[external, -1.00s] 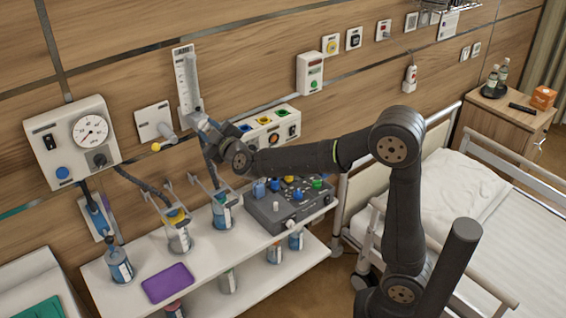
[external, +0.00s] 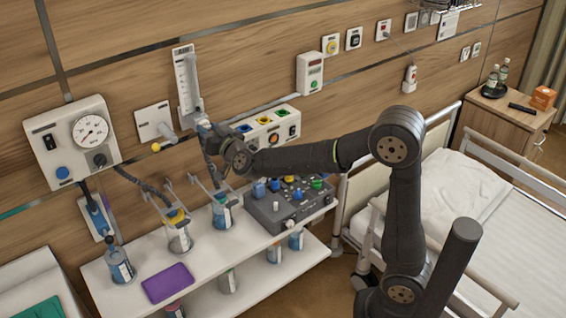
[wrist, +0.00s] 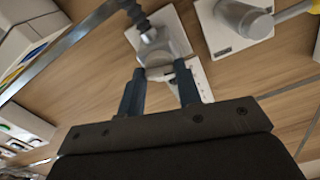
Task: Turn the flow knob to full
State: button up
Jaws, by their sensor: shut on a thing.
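The flowmeter (external: 187,80) is a white upright panel with a clear scale tube on the wood wall, left of centre in the external view. My gripper (external: 203,129) is at its lower end. In the wrist view my gripper (wrist: 160,77) has its two dark fingers on either side of the pale flow knob (wrist: 158,70), shut on it. The fingers and wrist hide much of the knob in the external view, and its setting cannot be read.
A wall outlet with a grey valve and yellow tip (external: 155,124) is close to the left. A gauge unit (external: 72,142) is further left. Below are a shelf (external: 130,293) with bottles and a control box (external: 290,203). A bed (external: 460,195) stands to the right.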

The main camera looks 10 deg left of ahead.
jog(key=m, duration=0.4)
jog(key=shift+m, duration=0.3)
jog(key=m, duration=1)
jog(key=shift+f+m, duration=0.1)
jog(key=shift+m, duration=12.5)
jog(key=o, duration=1)
jog(key=shift+c, duration=0.2)
